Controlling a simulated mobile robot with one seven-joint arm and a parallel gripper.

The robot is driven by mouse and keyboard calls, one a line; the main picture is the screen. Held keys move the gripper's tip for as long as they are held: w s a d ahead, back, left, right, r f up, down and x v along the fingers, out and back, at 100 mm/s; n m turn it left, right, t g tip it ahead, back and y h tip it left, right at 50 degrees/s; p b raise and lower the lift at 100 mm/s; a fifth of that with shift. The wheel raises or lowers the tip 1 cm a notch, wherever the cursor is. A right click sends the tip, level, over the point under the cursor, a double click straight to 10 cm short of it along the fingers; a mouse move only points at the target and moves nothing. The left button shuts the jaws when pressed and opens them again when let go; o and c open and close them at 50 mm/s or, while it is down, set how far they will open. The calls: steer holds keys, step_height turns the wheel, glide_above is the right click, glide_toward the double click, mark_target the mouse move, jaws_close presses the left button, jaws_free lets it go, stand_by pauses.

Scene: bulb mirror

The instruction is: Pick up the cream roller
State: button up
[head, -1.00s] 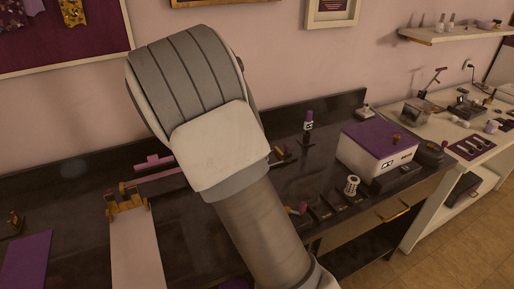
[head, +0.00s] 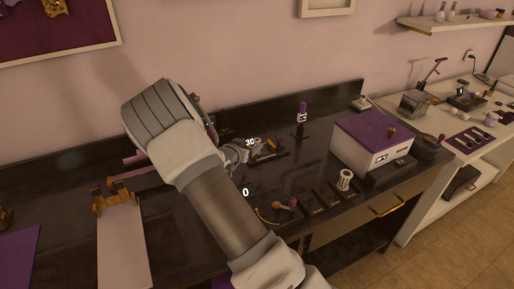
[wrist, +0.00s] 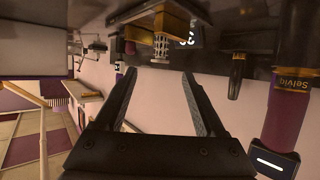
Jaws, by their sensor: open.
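A small cream roller (head: 345,180) with dark openings stands upright on the dark counter, in front of the purple-topped box in the head view. A pale lattice cylinder (wrist: 161,47), which looks like the same roller, shows in the wrist view beyond the open fingertips, apart from them. My gripper (wrist: 158,74) is open and empty, its two dark fingers spread. In the head view, my gripper (head: 252,150) is above the counter, left of the roller and partly hidden by my arm.
A white box with a purple lid (head: 372,145) stands behind the roller. A purple bottle (head: 302,114) stands at the back. Dark trays (head: 325,196) lie left of the roller. A pale runner (head: 122,245) lies at the left.

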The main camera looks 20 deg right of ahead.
mark_target(257, 140)
steer(key=x, duration=0.7)
steer(key=shift+w+d+f, duration=0.1)
steer(key=shift+w+f, duration=0.05)
steer(key=shift+w, duration=0.05)
jaws_close()
